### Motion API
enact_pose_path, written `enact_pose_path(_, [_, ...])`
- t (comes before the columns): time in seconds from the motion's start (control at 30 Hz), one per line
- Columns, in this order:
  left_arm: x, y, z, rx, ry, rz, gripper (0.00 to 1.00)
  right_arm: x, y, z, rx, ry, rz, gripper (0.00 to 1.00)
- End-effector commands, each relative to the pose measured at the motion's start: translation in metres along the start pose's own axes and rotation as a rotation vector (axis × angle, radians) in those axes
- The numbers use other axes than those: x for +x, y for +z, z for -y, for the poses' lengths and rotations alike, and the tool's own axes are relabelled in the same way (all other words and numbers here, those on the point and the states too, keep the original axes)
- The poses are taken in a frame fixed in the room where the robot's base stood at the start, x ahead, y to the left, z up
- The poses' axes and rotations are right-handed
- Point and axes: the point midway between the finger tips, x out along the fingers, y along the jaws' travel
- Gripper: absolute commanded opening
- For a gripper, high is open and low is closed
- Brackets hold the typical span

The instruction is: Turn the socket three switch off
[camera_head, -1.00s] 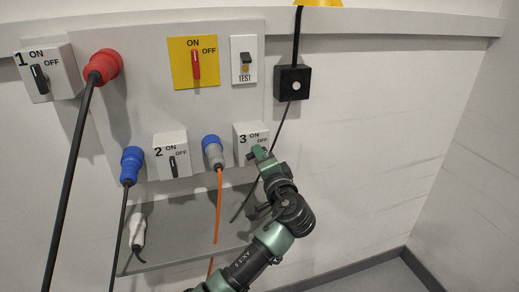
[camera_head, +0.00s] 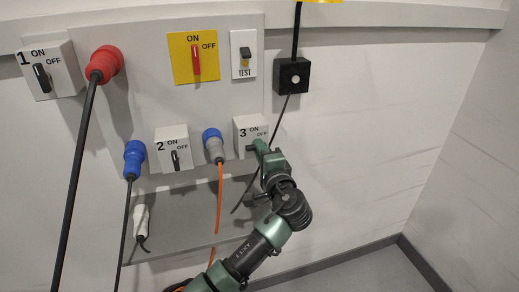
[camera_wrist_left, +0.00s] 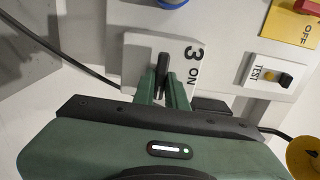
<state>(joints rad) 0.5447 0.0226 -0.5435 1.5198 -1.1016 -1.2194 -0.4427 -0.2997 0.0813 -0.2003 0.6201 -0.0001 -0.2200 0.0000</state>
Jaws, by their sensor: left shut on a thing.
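The socket three switch box (camera_head: 246,124) is white, marked 3, ON and OFF, on the wall panel in the head view. It also shows in the left wrist view (camera_wrist_left: 135,62), where its black knob (camera_wrist_left: 162,64) sits between the fingers. My left gripper (camera_head: 257,147) is at the box's lower part, and its green fingers (camera_wrist_left: 163,88) are shut on the knob. The knob is hidden behind the gripper in the head view, so its setting there cannot be read. My right gripper is not in view.
A blue-grey plug (camera_head: 213,147) with an orange cable is left of box 3. Switch box 2 (camera_head: 172,140), the red-handled yellow switch (camera_head: 195,60) and the TEST switch (camera_head: 244,56) are nearby. A black box (camera_head: 291,76) with a hanging cable is to the right. A grey shelf (camera_head: 180,232) lies below.

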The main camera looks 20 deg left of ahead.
Motion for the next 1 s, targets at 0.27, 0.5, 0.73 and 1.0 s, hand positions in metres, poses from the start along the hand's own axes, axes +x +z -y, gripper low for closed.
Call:
enact_pose_path(0.27, [0.0, -0.001, -0.001, 0.003, 0.0, -0.002, 0.35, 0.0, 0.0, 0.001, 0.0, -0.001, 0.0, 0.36])
enact_pose_path(0.5, [0.0, 0.0, -0.001, 0.001, 0.0, -0.001, 0.35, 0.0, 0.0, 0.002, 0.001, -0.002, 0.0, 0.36])
enact_pose_path(0.73, [-0.022, -0.001, -0.004, -0.002, 0.001, -0.004, 0.35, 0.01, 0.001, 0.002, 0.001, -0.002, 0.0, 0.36])
enact_pose_path(1.0, [-0.066, -0.002, -0.004, -0.001, 0.002, -0.004, 0.35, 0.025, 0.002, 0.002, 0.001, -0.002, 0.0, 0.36])
